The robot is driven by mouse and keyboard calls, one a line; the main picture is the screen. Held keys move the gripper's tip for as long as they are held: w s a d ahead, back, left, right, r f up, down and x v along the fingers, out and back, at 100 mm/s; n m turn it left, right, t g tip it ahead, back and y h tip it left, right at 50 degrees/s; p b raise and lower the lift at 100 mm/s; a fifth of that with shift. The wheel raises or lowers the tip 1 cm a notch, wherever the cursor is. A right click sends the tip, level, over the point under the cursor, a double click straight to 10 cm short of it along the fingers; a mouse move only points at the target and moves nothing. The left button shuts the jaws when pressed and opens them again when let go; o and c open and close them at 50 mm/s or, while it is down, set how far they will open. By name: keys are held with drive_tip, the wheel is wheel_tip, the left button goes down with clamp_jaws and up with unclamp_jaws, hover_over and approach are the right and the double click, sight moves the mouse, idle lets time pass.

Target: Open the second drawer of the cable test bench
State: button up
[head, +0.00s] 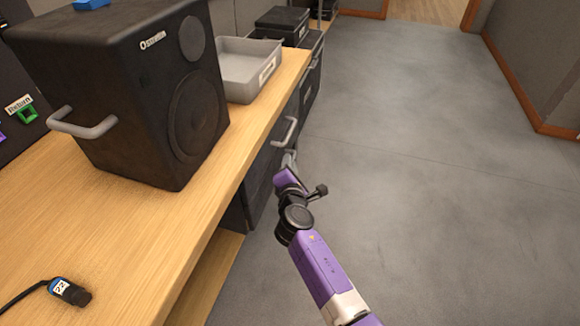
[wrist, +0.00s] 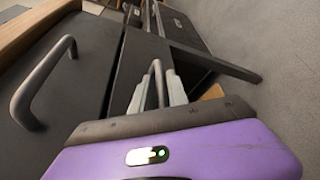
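The cable test bench is a wooden-topped bench (head: 215,215) with dark drawer fronts along its right side. In the wrist view, one dark drawer front (wrist: 85,95) at the left carries a grey bar handle (wrist: 40,85). A second grey handle (wrist: 157,72) stands further along, past a dark gap. My gripper (wrist: 157,80) has its two light grey fingers on either side of this second handle. Whether they press on it I cannot tell. In the head view my gripper (head: 288,165) is beside the bench's drawer side, its fingers mostly hidden by the wrist. I see no clearly opened drawer.
A black speaker (head: 145,90) and a grey tray (head: 248,68) stand on the bench top. A cable connector (head: 69,291) lies near the front. Dark cases (head: 285,25) stand beyond the tray. The grey floor (head: 430,170) to the right is clear.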

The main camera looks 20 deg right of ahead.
drive_tip(key=shift+w+d, duration=0.1)
drive_tip(key=shift+c, duration=0.4)
clamp_jaws()
idle(1.1)
